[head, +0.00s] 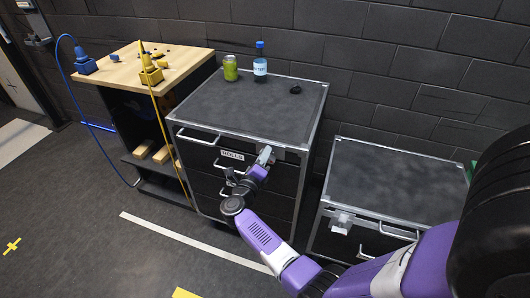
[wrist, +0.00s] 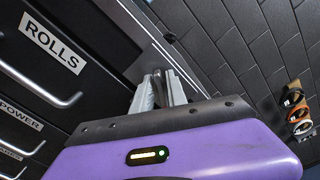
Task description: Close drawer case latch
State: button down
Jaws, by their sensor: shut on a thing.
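The black drawer case (head: 275,105) with metal edges stands in the middle of the head view. Its drawer label reads ROLLS (head: 232,155), and the label also shows in the wrist view (wrist: 52,42). The grey drawer case latch (head: 278,152) is on the upper right of the front face. My gripper (head: 264,155) is at this latch, shut on it. In the wrist view my gripper's fingers (wrist: 160,88) are close together at the case front and hide most of the latch, so its exact position cannot be told.
A green can (head: 231,68), a blue-capped bottle (head: 260,65) and a small dark object (head: 295,89) stand on the case. A lower case (head: 390,175) with its own latch (head: 341,222) is at right. A wooden-topped bench (head: 135,62) with cables is at left.

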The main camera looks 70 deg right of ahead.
jog(key=n+p, duration=0.1)
jog(key=n, duration=0.2)
jog(key=shift+w+f, duration=0.1)
jog(key=shift+w, duration=0.05)
jog(key=shift+f+n+p, duration=0.2)
jog(key=shift+n+p, duration=0.45)
jog(key=shift+n, duration=1.05)
jog(key=c, duration=1.6)
grip_release()
jog(key=shift+o, duration=0.2)
jog(key=shift+a, duration=0.1)
jog(key=a, duration=0.7)
jog(key=shift+s+a, duration=0.35)
